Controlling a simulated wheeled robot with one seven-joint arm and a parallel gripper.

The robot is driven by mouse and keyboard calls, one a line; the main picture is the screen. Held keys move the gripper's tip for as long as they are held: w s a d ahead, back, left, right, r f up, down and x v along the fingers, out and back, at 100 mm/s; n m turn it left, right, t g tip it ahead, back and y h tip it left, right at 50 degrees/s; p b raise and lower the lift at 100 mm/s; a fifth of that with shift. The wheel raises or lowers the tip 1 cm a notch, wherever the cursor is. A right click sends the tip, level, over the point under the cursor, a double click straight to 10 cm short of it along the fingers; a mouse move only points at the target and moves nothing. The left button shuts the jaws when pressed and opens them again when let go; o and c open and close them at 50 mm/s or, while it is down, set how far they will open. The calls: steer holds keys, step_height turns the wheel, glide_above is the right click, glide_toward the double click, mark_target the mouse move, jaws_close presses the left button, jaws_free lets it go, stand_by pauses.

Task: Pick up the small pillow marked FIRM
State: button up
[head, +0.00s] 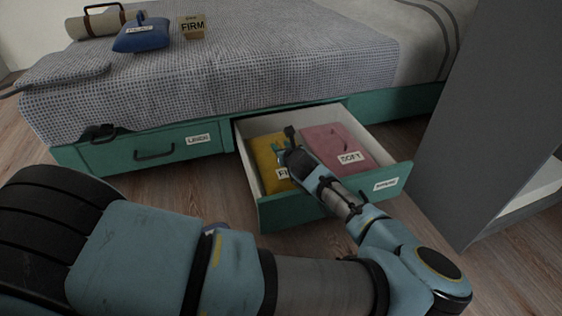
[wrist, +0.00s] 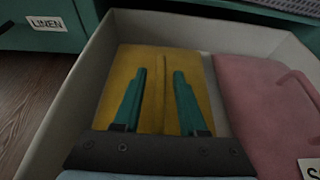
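The yellow small pillow (head: 268,160) lies in the left half of the open drawer (head: 263,216). Its white label is partly covered by my arm in the head view, with "FI" readable. My gripper (head: 283,150) is over this pillow inside the drawer. In the wrist view my gripper (wrist: 158,90) has two green fingers spread apart with the yellow pillow (wrist: 160,62) below and between them. I cannot tell whether the fingers touch it. Nothing is visibly held.
A pink pillow (head: 325,139) labelled SOFT lies at the right in the drawer. The drawer walls stand close around both pillows. A blue item (head: 142,38) and a tan box (head: 191,30) labelled FIRM are on the bed. A grey cabinet (head: 480,130) stands right.

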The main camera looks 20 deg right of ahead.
jaws_close()
stand_by(1.1)
